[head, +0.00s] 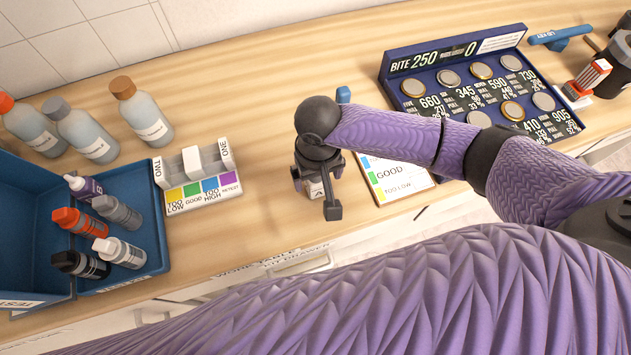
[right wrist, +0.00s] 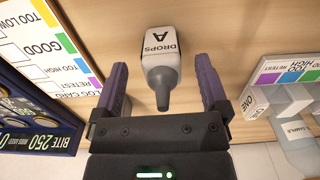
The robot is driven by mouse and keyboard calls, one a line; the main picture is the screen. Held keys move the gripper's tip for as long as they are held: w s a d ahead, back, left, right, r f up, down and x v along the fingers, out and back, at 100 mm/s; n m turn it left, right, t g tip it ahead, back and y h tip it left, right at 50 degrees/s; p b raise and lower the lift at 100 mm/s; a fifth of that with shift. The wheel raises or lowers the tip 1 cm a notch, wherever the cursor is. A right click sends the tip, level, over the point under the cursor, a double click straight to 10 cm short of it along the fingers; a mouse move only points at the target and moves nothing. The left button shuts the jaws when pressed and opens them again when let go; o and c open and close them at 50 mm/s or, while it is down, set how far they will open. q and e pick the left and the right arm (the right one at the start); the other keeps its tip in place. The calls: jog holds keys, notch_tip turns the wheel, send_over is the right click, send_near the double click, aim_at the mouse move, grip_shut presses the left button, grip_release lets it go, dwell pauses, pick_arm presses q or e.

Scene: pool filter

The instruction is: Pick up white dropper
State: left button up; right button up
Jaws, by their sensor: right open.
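A small dropper bottle (right wrist: 162,65) with a white label reading "DROPS A" and a grey nozzle is on the wooden counter in the right wrist view. My right gripper (right wrist: 165,95) is open, with its purple fingers apart on either side of the bottle, whose nozzle points toward the palm. In the head view my right gripper (head: 318,190) hangs over the middle of the counter and hides most of this bottle. Another dropper, with a white cap (head: 120,252), lies in the blue tray at the left among orange, grey, black and purple-labelled ones. My left gripper is not in view.
The blue tray (head: 160,215) is at the left, below several capped sample bottles (head: 150,115). A grey holder with a colour strip (head: 205,190) stands left of the gripper. A colour card (head: 390,180) and a dark blue token board (head: 440,60) are to the right.

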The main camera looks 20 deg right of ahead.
jog(key=shift+f, duration=0.75)
jog(key=shift+r, duration=0.1)
grip_shut()
